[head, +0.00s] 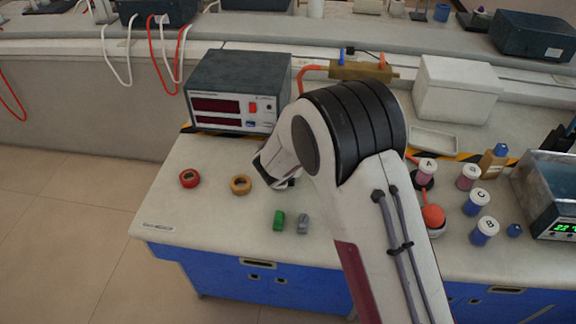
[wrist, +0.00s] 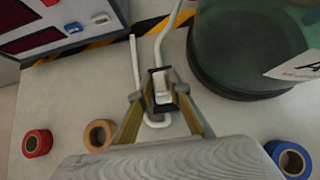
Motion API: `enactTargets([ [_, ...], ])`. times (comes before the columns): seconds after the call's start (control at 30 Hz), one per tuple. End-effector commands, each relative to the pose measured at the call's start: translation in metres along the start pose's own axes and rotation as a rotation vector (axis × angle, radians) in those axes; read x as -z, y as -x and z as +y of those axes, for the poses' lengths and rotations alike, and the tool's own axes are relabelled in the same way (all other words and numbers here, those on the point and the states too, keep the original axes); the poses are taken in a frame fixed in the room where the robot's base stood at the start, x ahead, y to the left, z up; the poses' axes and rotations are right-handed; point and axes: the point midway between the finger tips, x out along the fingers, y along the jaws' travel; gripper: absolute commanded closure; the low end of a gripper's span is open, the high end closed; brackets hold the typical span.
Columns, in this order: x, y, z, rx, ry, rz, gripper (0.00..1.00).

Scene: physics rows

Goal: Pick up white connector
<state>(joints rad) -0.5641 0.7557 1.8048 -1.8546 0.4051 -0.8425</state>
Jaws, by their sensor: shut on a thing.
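In the wrist view, my gripper (wrist: 160,92) is shut on the white connector (wrist: 162,96), a small pale block between the fingertips. White cable-like strands (wrist: 136,60) run up from around the fingertips, and a bend shows just below them. In the head view, my arm hides the fingertips and the connector.
Red tape (head: 189,178) and tan tape (head: 240,185) lie left of my wrist. A green block (head: 279,220) and a grey block (head: 303,222) lie near the front edge. Lettered bottles (head: 484,231) stand right. In the wrist view, a large dark green round object (wrist: 250,45) stands close right of the fingers.

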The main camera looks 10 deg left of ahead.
Motion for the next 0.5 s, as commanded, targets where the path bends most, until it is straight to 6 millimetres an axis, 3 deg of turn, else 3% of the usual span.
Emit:
enactTargets([
  [0.5, -0.041, 0.04, 0.0, -0.001, -0.002, -0.003, 0.97],
])
